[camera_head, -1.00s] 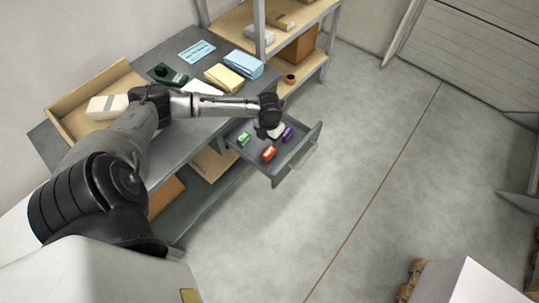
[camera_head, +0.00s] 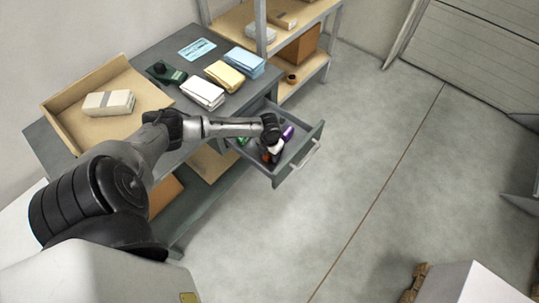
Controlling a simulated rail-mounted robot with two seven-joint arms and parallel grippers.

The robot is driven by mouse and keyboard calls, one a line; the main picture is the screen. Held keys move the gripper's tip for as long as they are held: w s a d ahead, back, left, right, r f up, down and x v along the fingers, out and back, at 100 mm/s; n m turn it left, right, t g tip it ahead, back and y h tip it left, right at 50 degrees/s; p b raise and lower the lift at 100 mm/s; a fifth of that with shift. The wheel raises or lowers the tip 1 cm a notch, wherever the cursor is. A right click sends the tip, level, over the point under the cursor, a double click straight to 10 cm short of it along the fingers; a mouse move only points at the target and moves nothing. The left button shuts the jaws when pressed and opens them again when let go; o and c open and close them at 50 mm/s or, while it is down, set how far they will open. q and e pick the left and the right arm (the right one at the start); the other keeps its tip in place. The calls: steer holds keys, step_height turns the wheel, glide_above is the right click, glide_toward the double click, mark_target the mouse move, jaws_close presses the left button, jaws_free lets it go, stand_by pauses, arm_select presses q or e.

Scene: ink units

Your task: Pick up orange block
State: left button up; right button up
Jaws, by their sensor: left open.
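The orange block (camera_head: 266,158) lies in the open drawer (camera_head: 283,176), mostly hidden under my left gripper; only a small reddish part shows. My left gripper (camera_head: 270,157) points down into the drawer, right over the orange block. Its jaws are open, and whether they touch the block cannot be seen. A purple block (camera_head: 287,133) lies behind and to the right of the gripper. A green block (camera_head: 243,141) lies to the left, partly hidden by my arm. My right gripper is not in view.
The drawer front with its handle (camera_head: 303,160) stands right of the gripper. The desk (camera_head: 150,52) holds a wooden tray (camera_head: 65,122) with a packet, paper stacks and a dark green device. A shelf (camera_head: 285,94) stands behind.

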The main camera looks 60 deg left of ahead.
arm_select(q)
steer(key=shift+f, duration=0.2)
steer(key=shift+c, duration=0.2)
steer(key=c, duration=1)
steer(key=shift+o, duration=0.2)
